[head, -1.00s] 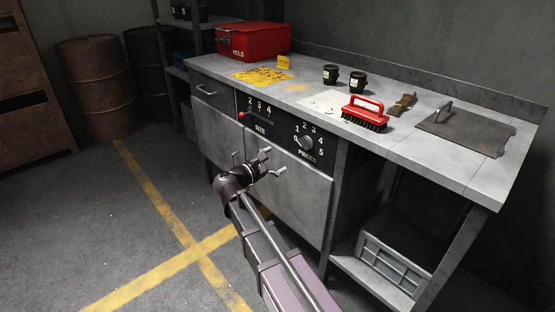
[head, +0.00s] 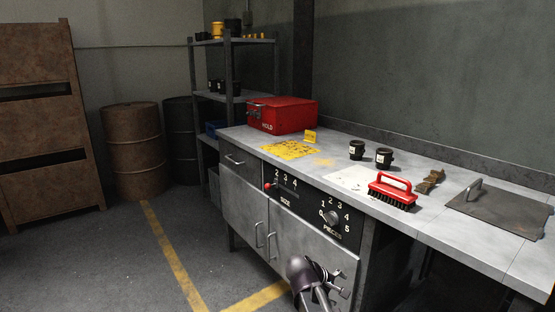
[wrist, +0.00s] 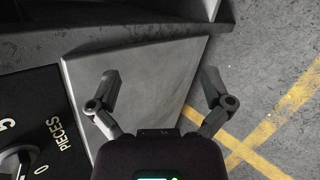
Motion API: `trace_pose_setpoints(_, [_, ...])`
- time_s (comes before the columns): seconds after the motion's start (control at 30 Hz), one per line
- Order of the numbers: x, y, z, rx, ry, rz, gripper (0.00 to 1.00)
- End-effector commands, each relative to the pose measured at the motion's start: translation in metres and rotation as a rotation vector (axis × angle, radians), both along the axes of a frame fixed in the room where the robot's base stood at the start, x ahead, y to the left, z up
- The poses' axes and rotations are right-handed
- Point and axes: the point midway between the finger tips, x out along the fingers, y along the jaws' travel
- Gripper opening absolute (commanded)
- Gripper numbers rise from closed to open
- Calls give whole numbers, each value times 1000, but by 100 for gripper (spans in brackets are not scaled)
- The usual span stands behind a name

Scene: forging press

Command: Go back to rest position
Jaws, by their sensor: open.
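My gripper (head: 338,282) is at the lower middle of the head view, in front of the grey workbench (head: 235,203). The wrist view shows its two fingers (wrist: 158,88) spread apart with nothing between them. Below them are a light grey cabinet door (wrist: 140,80) and the floor. The black control panel with the PIECES dial (head: 331,217) and the SIZE slider (head: 269,186) is just above and behind the gripper in the head view. The dial also shows at the lower left of the wrist view (wrist: 14,160).
On the bench are a red HOLD box (head: 283,115), a yellow mat (head: 290,150), two black cups (head: 356,150), a red brush (head: 391,190) and a dark plate with a handle (head: 500,207). Barrels (head: 132,150) and shelving (head: 235,95) stand behind. The floor (head: 100,250) at left is clear.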

Motion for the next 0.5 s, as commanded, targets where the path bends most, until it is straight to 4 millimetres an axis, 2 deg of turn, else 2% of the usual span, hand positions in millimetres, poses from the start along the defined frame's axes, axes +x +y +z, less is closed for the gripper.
trace_pose_setpoints(0.03, [-13,-5,-8,66,-8,-50,100])
trace_pose_setpoints(0.3, [-65,-8,-42,429,-38,-353,100])
trace_pose_setpoints(0.5, [-90,-1,-53,613,-40,-524,100])
